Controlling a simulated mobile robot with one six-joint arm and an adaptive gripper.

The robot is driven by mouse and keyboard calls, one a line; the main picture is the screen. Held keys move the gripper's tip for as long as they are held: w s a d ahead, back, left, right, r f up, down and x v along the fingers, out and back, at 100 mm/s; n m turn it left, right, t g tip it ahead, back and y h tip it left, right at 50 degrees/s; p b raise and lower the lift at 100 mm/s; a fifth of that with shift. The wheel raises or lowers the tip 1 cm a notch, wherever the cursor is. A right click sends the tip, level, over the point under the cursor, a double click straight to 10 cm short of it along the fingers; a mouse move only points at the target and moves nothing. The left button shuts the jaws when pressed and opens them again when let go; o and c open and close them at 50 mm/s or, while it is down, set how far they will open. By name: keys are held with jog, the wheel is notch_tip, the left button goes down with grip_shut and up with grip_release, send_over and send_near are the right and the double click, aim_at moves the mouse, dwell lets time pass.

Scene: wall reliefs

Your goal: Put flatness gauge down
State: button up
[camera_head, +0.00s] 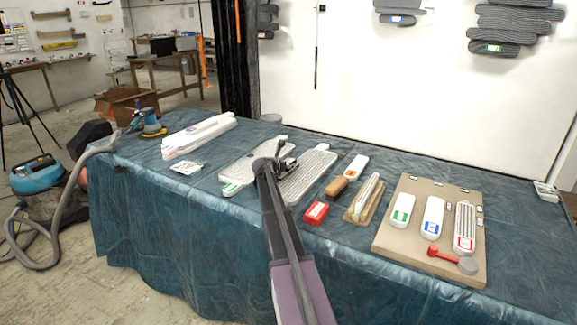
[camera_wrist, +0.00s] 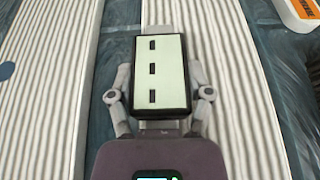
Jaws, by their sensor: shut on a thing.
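My gripper (camera_head: 277,165) is over the blue-covered table, above two long pale panels. In the wrist view, my gripper (camera_wrist: 161,95) is shut on a boxy thing with a pale green face, a dark rim and three dark slots, which I take as the flatness gauge (camera_wrist: 170,70). The fingers lie along its two long sides. In the head view the gauge is small and mostly hidden by my arm. Below it are a left ribbed panel (camera_wrist: 45,75) and a right ribbed panel (camera_wrist: 255,135), with blue cloth between. I cannot tell whether the gauge touches anything.
Right of the panels lie a red box (camera_head: 316,212), a brown block (camera_head: 337,187), a wooden piece with a white bar (camera_head: 366,198) and a beige board (camera_head: 397,243) with several pieces. A white stack (camera_head: 199,137) and a sander (camera_head: 151,122) are left. Bare cloth shows along the front.

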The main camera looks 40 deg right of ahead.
jog(key=shift+f, duration=0.15)
jog(key=o, duration=1.3)
jog(key=shift+a+r, duration=0.1)
jog(key=shift+r, duration=0.2)
jog(key=p+v, duration=0.4)
jog(key=v, duration=0.7)
jog(key=shift+s+a+r+p, duration=0.1)
jog(key=shift+s+a+p, duration=0.1)
jog(key=shift+a+p, duration=0.15)
